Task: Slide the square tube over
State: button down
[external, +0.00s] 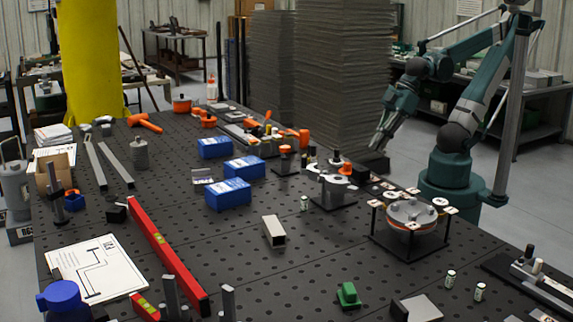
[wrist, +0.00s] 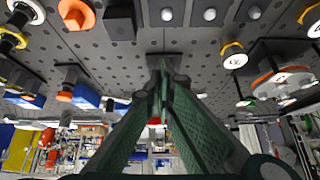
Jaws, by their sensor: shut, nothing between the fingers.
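A short grey square tube (external: 273,231) with an open, hollow end lies on the dark perforated table, near its middle. My gripper (external: 378,147) points down at the table's far right edge, well to the right of and behind the tube and apart from it. In the wrist view my green fingers (wrist: 160,72) come together at their tips with nothing between them.
A round fixture (external: 408,213) on posts stands between my arm's side and the table's front. Blue boxes (external: 228,194) lie left of the tube, and a long red level (external: 168,252) lies further left. A green block (external: 348,295) sits in front. Bare table surrounds the tube.

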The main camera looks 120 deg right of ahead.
jog(key=w+d+r+m+g+p, duration=0.15)
jog(key=w+r+m+p, duration=0.3)
jog(key=w, duration=0.75)
jog(key=w+r+m+g+p, duration=0.2)
jog(key=w+r+m+p, duration=0.25)
jog(key=w, duration=0.75)
jog(key=w+d+f+m+g+p, duration=0.1)
jog(key=w+f+m+p, duration=0.3)
jog(key=w, duration=0.7)
jog(key=w+d+f+m+g+p, duration=0.1)
jog(key=w+f+m+g+p, duration=0.1)
jog(key=w+f, duration=0.5)
jog(key=w+m+p, duration=0.1)
jog(key=w+m, duration=0.1)
jog(key=w, duration=0.2)
jog(key=shift+f+p, duration=0.4)
jog(key=shift+g, duration=0.25)
notch_tip(320, 180, down, 10)
jog(key=shift+a+f, duration=0.1)
jog(key=shift+s+a, duration=0.1)
jog(key=shift+a, duration=1.1)
jog(key=shift+a+p, duration=0.3)
jog(key=shift+a, duration=0.4)
